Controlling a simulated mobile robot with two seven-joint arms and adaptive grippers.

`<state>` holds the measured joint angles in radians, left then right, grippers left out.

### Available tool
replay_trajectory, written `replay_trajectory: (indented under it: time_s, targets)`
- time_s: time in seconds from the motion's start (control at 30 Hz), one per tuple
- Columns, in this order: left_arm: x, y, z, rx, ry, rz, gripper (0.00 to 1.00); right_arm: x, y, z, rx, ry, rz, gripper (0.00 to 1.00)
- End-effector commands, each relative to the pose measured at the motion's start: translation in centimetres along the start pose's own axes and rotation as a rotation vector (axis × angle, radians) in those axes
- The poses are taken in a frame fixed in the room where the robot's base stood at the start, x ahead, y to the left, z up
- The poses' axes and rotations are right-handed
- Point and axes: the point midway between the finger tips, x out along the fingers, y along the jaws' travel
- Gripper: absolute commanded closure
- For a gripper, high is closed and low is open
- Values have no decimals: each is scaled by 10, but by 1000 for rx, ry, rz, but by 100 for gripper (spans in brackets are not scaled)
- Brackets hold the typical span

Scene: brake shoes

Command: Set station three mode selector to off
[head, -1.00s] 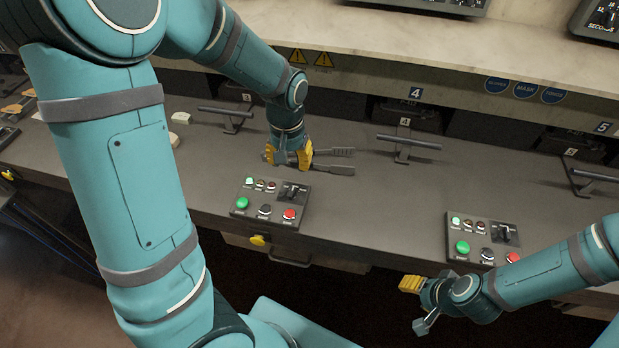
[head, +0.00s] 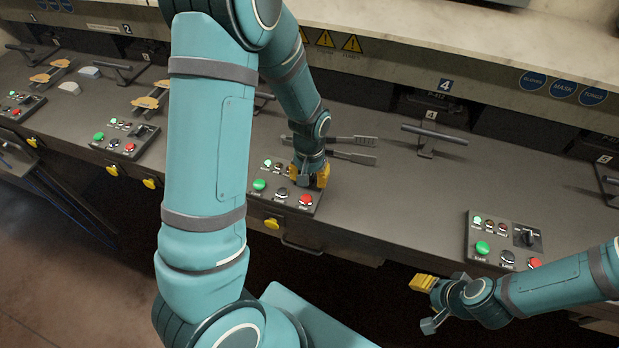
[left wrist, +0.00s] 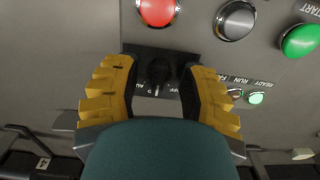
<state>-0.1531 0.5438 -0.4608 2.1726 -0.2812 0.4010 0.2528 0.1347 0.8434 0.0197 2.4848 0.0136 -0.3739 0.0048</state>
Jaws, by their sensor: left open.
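The control panel (head: 268,194) under my left gripper (head: 310,178) has a green, a dark and a red button along its front. In the left wrist view the black mode selector (left wrist: 158,72) sits on a dark plate with partly readable labels, including one like OFF. My open left gripper (left wrist: 159,78) has a yellow finger on each side of the selector; contact cannot be told. In the head view the gripper hides the selector. The selector's exact setting is unclear. My right gripper (head: 428,292) hangs off the bench front, away from the panels; its opening is unclear.
A grey two-pronged tool (head: 352,140) lies behind the panel. A similar panel (head: 480,228) stands to the right, and a T-handle (head: 432,135) marked 4 stands behind. Further panels are at left. A yellow knob (head: 272,223) is on the bench front.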

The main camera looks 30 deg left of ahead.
Motion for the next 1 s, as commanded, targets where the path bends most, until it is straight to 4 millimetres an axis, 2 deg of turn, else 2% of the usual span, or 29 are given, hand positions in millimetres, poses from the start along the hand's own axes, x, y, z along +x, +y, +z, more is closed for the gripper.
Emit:
replay_trajectory:
  time_s: [0.33, 0.37, 0.4, 0.5, 1.0]
  targets:
    - [4, 0, 0, 0, 0, 1, 59, 0, 0, 0, 0, 0, 0, 50]
    - [4, 0, 0, 0, 0, 1, 56, 0, 0, 0, 0, 0, 0, 50]
    - [4, 0, 0, 0, 0, 1, 70, 0, 0, 0, 0, 0, 0, 50]
    - [4, 0, 0, 0, 0, 1, 100, 0, 0, 0, 0, 0, 0, 50]
    - [4, 1, 0, -74, -1, 0, 100, -1, 0, 0, -1, 0, 0, 50]
